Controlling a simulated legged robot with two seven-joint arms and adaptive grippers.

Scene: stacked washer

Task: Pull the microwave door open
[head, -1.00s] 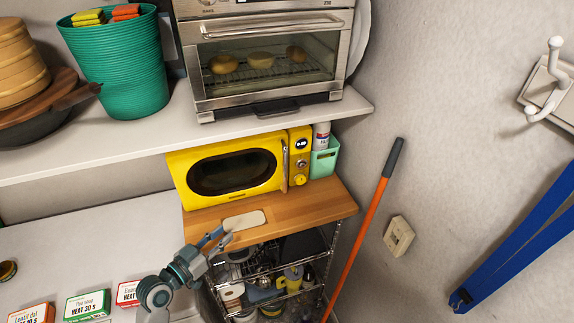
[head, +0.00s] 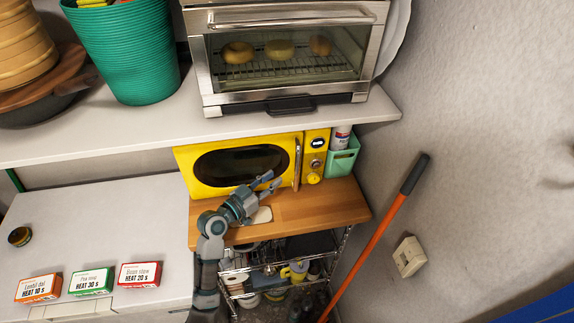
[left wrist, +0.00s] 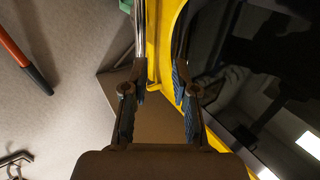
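The yellow microwave (head: 240,140) stands on a wooden shelf board, its dark-windowed door (head: 240,166) shut. Its upright metal handle (head: 297,165) is at the door's right side. My left gripper (head: 272,181) is open and empty in front of the lower right part of the door, just left of the handle. In the left wrist view, my left gripper's two fingers (left wrist: 158,85) are spread apart towards the yellow front. The shiny handle (left wrist: 139,30) shows beyond the left-hand finger, and the dark window (left wrist: 250,75) is at the right. My right gripper is not in view.
The white shelf (head: 190,125) with the toaster oven (head: 285,55) is close above the microwave. A mint-green bin (head: 342,160) stands right of it. An orange-handled pole (head: 375,235) leans at the right. Small boxes (head: 90,281) lie on the counter at left.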

